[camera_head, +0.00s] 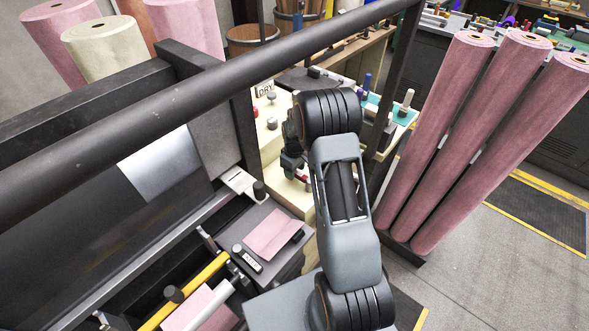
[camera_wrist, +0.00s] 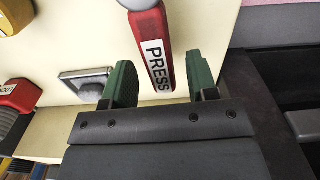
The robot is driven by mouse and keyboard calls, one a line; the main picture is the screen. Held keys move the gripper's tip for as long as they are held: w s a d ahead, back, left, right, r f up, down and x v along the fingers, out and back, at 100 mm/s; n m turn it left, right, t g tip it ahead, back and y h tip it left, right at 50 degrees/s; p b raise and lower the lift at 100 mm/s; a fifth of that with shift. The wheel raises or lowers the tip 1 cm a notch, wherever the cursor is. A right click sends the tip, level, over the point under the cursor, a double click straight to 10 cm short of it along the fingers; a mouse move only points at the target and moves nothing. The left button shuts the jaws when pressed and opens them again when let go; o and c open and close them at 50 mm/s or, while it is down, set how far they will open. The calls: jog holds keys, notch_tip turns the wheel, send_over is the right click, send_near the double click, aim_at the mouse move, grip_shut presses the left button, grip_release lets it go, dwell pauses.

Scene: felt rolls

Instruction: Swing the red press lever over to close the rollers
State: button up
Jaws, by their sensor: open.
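The red press lever (camera_wrist: 152,50), with a white label reading PRESS, shows in the wrist view on a cream panel (camera_wrist: 205,25). Its labelled end points down toward my gripper. My gripper (camera_wrist: 150,80) is open, with one green-padded finger on each side of the lever's labelled end. The lever lies between the fingers, with a gap to each; I cannot tell its depth relative to the fingertips. In the head view my gripper (camera_head: 292,165) is mostly hidden behind my arm, in front of the cream cabinet. The rollers cannot be made out for certain.
In the wrist view, another red labelled handle (camera_wrist: 20,95), a grey metal fitting (camera_wrist: 85,82) and a yellow knob (camera_wrist: 15,15) are left of the lever. In the head view, a dark bar (camera_head: 190,95) crosses overhead, and tall pink rolls (camera_head: 435,130) stand at right.

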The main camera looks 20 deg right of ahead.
grip_shut()
dwell(0.6)
